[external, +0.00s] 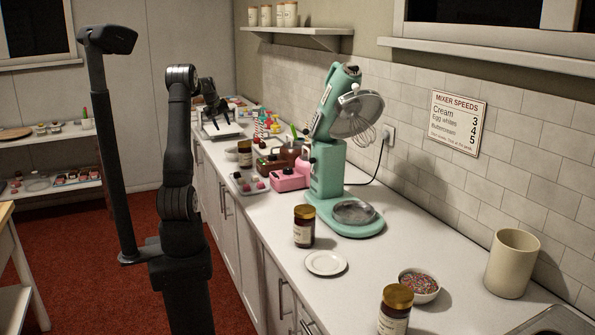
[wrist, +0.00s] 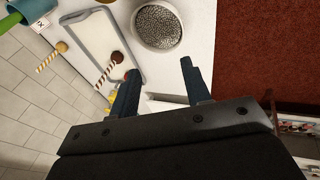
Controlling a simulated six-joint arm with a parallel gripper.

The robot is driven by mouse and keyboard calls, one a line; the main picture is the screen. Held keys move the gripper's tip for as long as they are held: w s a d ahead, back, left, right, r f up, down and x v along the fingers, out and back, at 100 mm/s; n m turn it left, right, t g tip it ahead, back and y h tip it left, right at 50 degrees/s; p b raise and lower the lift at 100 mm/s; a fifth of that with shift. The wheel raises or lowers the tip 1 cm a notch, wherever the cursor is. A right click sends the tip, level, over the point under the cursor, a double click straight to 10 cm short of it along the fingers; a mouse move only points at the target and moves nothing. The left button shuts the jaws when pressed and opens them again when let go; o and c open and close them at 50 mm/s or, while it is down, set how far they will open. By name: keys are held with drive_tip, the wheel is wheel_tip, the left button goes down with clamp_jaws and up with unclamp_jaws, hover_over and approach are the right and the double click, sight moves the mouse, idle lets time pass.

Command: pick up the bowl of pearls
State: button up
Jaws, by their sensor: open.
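The bowl of pearls, a white round bowl (wrist: 158,49) full of small silver-grey beads (wrist: 157,25), is at the top of the wrist view, on the counter close to its edge. My gripper (wrist: 160,69) is open and empty. Its two fingertips point toward the bowl but are apart from it, with the bowl beyond them in the picture. In the external view my gripper (external: 217,119) is over the far part of the counter, fingers down. A pale bowl there (external: 231,153) is partly hidden, and its contents are too small to tell.
Beside the bowl lies a pale tray (wrist: 91,42) with striped sticks (wrist: 103,77) near it. In the external view, jars, a pink block (external: 290,178) and a green mixer (external: 326,170) stand nearer. A sprinkle bowl (external: 433,297) is at the front. Red floor lies beyond the counter edge.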

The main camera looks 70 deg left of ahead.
drive_tip(key=shift+c, duration=0.9)
drive_tip(key=n+g+h, duration=0.2)
drive_tip(key=n, duration=0.1)
approach(236, 154)
drive_tip(key=s+a+f, duration=0.3)
drive_tip(key=a, duration=0.1)
drive_tip(key=shift+w+a+f, duration=0.1)
drive_tip(key=shift+a+f, duration=0.05)
drive_tip(key=shift+f, duration=0.85)
drive_tip(key=shift+w+a+f, duration=0.1)
drive_tip(key=shift+a+f, duration=0.05)
drive_tip(key=shift+f, duration=0.9)
drive_tip(key=shift+w+a+f, duration=0.1)
drive_tip(key=shift+a+f, duration=0.05)
drive_tip(key=shift+f, duration=0.85)
clamp_jaws()
